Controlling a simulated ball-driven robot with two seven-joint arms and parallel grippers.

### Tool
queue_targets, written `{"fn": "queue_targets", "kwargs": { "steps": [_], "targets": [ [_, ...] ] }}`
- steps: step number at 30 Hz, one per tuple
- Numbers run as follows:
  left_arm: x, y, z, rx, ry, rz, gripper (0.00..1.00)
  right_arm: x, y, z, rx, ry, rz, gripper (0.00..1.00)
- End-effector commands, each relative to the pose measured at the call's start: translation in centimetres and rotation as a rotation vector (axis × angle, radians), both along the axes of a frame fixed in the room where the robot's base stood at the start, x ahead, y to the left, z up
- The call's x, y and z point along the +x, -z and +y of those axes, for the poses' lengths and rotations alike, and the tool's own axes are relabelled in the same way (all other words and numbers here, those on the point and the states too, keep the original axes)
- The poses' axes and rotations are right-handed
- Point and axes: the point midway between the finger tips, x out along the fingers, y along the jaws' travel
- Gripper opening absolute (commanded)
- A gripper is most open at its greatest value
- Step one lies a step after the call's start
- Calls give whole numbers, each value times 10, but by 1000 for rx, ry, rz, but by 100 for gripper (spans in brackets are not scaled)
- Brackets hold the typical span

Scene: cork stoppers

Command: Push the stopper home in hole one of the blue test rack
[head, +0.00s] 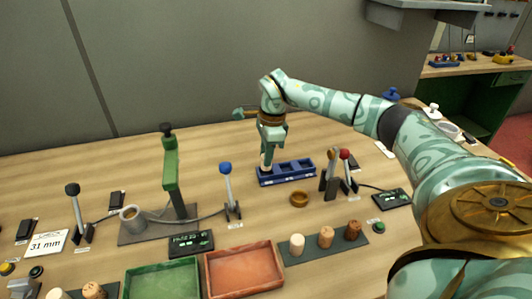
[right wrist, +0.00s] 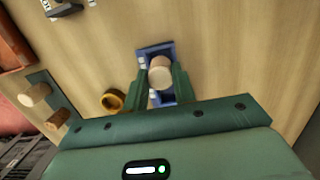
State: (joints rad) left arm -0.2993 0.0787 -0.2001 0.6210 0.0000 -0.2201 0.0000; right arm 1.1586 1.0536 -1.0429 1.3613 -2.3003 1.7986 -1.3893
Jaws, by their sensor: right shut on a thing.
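The blue test rack (head: 298,172) stands on the table in the middle of the head view, and part of it shows in the right wrist view (right wrist: 168,47). My right gripper (head: 268,158) points down over the rack's left end. Its fingers are shut on a pale cork stopper (right wrist: 160,72), one finger on each side. The stopper is over or in the rack's left end hole; the fingers hide how deep it sits. My left gripper is not in view.
Three loose stoppers (head: 326,237) stand on a dark strip in front, beside a red tray (head: 244,270) and a green tray (head: 163,281). A brass ring (head: 299,199) lies just in front of the rack. Levers (head: 228,190) stand on both sides. Table behind the rack is clear.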

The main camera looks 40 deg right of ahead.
Motion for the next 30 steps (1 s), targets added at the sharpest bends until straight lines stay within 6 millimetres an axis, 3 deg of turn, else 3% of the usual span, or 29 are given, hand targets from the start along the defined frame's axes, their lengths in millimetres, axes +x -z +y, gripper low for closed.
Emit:
{"fn": "queue_targets", "kwargs": {
  "steps": [30],
  "targets": [
    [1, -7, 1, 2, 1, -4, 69, 0, 0, 1, 0, 0, 0, 6]
  ]
}}
